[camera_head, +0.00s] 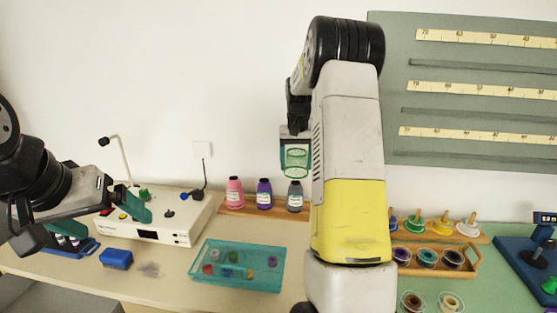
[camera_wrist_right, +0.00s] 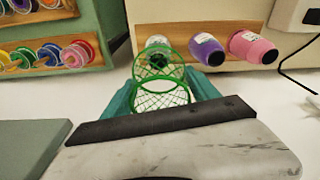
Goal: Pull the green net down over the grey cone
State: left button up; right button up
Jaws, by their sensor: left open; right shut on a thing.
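The grey cone (camera_head: 295,196) stands upright on a wooden strip against the wall, at the right of the row of cones. The green net (camera_head: 296,163) is an open mesh tube with green rings. My right gripper (camera_head: 295,148) is shut on the net and holds it above the grey cone, with a gap between them in the head view. In the right wrist view, the net (camera_wrist_right: 161,98) hangs between the teal fingers, and the grey cone (camera_wrist_right: 158,41) shows beyond it, partly behind the mesh. My left gripper (camera_head: 131,203) is open and empty, in front of the white machine.
A pink cone (camera_head: 235,193) and a purple cone (camera_head: 265,194) stand left of the grey cone. A teal tray (camera_head: 238,281) with small items lies in front. The white machine (camera_head: 158,229) and a blue block (camera_head: 116,259) are at left. Spool racks (camera_head: 437,269) are at right.

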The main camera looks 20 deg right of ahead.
aim_at(296, 176)
jog(key=shift+f, duration=6.25)
jog(key=o, duration=1.4)
jog(key=shift+c, duration=0.2)
jog(key=shift+s+a+r, duration=0.1)
jog(key=shift+s+r, duration=0.05)
jog(key=shift+r, duration=1.15)
jog(key=shift+s+r, duration=0.2)
jog(key=shift+r, duration=1.05)
jog(key=shift+s+a+r, duration=0.1)
jog(key=shift+s+r, duration=0.05)
jog(key=shift+r, duration=1.15)
